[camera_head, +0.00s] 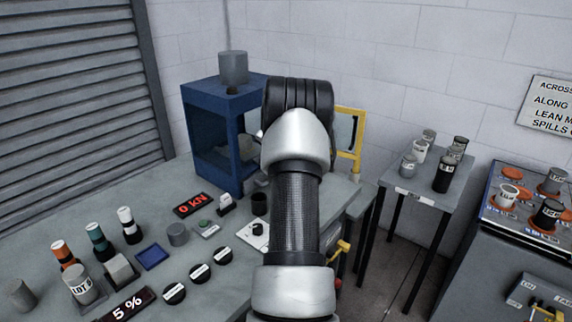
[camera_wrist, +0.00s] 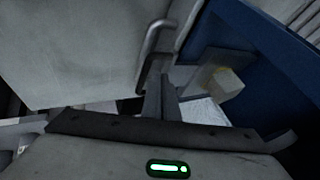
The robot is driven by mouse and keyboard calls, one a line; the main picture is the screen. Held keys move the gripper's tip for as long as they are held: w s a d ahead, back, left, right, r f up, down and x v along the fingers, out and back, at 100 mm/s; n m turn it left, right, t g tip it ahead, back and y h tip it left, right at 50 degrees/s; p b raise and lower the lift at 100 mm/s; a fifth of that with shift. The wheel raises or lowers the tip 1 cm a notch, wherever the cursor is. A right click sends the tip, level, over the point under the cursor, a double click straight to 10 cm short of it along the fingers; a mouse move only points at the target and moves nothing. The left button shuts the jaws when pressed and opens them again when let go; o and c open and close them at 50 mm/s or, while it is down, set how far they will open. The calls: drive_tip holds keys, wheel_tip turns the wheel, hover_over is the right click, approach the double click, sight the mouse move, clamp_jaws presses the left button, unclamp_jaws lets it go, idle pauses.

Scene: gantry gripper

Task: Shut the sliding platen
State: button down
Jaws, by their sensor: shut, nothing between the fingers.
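The blue press frame (camera_head: 213,135) stands at the back of the bench. My arm covers its right part in the head view, and my gripper is hidden there. In the wrist view my gripper (camera_wrist: 160,82) is shut and empty, its fingertips close to the lower end of a grey bar handle (camera_wrist: 150,45). Whether they touch it I cannot tell. The handle is on a broad grey plate (camera_wrist: 80,50), which may be the sliding platen. The blue frame (camera_wrist: 240,60) is to the right, with a pale block (camera_wrist: 228,82) beside it.
A yellow-framed guard (camera_head: 358,140) stands open-sided right of the press. Cylinders, black discs and a red-lit display (camera_head: 192,205) crowd the bench (camera_head: 150,192). A small table (camera_head: 400,183) with several weights stands to the right. Floor shows between them.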

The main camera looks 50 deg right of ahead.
drive_tip(key=shift+w, duration=1.1)
